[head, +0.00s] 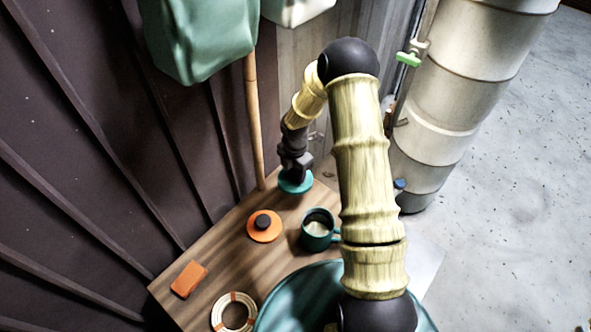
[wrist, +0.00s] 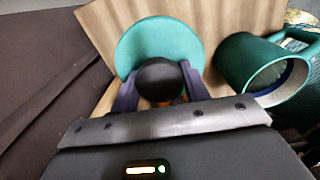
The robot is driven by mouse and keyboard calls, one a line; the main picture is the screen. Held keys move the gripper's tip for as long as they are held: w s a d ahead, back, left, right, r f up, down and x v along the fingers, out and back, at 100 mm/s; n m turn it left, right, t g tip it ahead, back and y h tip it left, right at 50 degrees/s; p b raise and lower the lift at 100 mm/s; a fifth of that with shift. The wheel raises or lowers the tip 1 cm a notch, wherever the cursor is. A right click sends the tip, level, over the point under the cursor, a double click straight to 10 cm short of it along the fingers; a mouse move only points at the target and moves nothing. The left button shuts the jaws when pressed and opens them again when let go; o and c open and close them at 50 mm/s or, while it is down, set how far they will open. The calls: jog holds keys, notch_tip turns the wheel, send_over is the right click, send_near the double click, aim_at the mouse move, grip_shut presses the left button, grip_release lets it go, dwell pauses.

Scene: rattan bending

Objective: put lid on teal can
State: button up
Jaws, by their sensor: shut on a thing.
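The teal lid (wrist: 145,38) is a flat disc with a round black knob (wrist: 160,77). My gripper (wrist: 158,92) is shut on the knob, with one dark finger on each side. In the head view, my gripper (head: 294,172) is over the lid (head: 296,186) near the far corner of the wooden table. I cannot tell whether the lid touches the table. The teal can (head: 316,237) has a side handle and an open top, and stands upright nearer the camera and right of the lid. In the wrist view the can (wrist: 238,62) is at the right, apart from the lid.
An orange lid with a black knob (head: 257,236) lies on the table (head: 213,265) left of the can. An orange block (head: 189,279) and a coiled ring (head: 219,315) lie nearer the front. A wooden pole (head: 253,120) and dark ribbed wall (head: 110,130) border the table's left side.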

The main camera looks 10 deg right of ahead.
aim_at(297, 176)
jog(key=m, duration=0.2)
jog(key=r+m, duration=0.1)
jog(key=m, duration=0.1)
jog(key=s+r+m, duration=0.1)
jog(key=m, duration=0.3)
jog(key=r+m, duration=0.1)
jog(key=m, duration=0.1)
jog(key=s+m, duration=0.1)
jog(key=m, duration=0.1)
jog(key=shift+s+r, duration=0.1)
jog(key=shift+r, duration=0.25)
jog(key=m, duration=0.2)
jog(key=r+m, duration=0.1)
jog(key=m, duration=0.1)
jog(key=s+r+m, duration=0.1)
jog(key=m, duration=0.5)
jog(key=s+r+m, duration=0.1)
jog(key=m, duration=0.1)
